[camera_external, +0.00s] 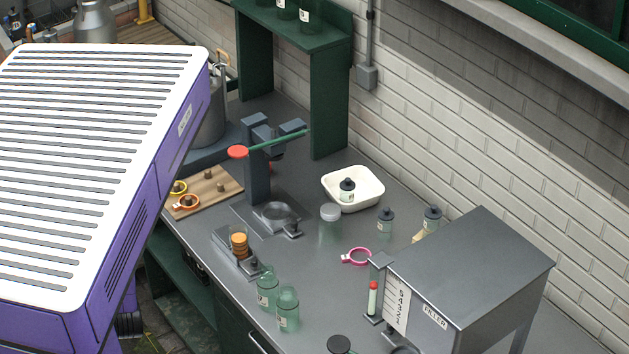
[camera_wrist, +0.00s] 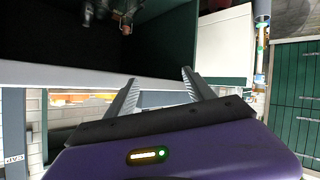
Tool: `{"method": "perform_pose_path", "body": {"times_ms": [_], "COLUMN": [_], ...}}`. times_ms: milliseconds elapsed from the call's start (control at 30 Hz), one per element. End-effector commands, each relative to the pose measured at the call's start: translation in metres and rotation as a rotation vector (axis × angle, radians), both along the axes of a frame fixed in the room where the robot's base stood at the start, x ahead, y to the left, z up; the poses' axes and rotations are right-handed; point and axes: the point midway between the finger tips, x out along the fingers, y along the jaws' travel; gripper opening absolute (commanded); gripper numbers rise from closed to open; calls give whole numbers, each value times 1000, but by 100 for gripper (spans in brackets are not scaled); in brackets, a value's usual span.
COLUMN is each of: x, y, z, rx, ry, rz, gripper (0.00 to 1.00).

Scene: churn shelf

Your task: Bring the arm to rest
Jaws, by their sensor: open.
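My gripper (camera_wrist: 160,88) shows in the wrist view with its two grey fingers spread well apart. Nothing is between the fingers. Behind them are a pale horizontal edge and a dark green recess (camera_wrist: 150,50); I cannot tell the distance to them. In the external view my own purple and white body fills the left side, and neither my gripper nor the arm's reach can be made out there.
The grey worktop (camera_external: 300,260) carries a green-levered press (camera_external: 258,160), a white tub (camera_external: 366,200) with a bottle, green jars (camera_external: 288,312), a pink ring (camera_external: 357,257) and a grey filler box (camera_external: 470,270). A green shelf (camera_external: 328,100) stands behind.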

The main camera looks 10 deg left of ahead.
Motion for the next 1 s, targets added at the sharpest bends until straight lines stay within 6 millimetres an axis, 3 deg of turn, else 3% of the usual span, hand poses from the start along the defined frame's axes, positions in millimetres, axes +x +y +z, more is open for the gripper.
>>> {"method": "perform_pose_path", "body": {"times_ms": [33,100,233,367,500,800,1000], "x": [-19,-41,-81,-116,-150,-192,-198], "y": [-10,-21,-42,-66,-95,-144,-152], "z": [-13,-20,-22,-10,14,73,84], "rx": [28,70,147,211,260,291,290], "ry": [24,40,42,16,-39,-163,-183], "rz": [7,21,31,19,-14,-102,-118], "gripper": [62,62,62,62,62,62,62]}}
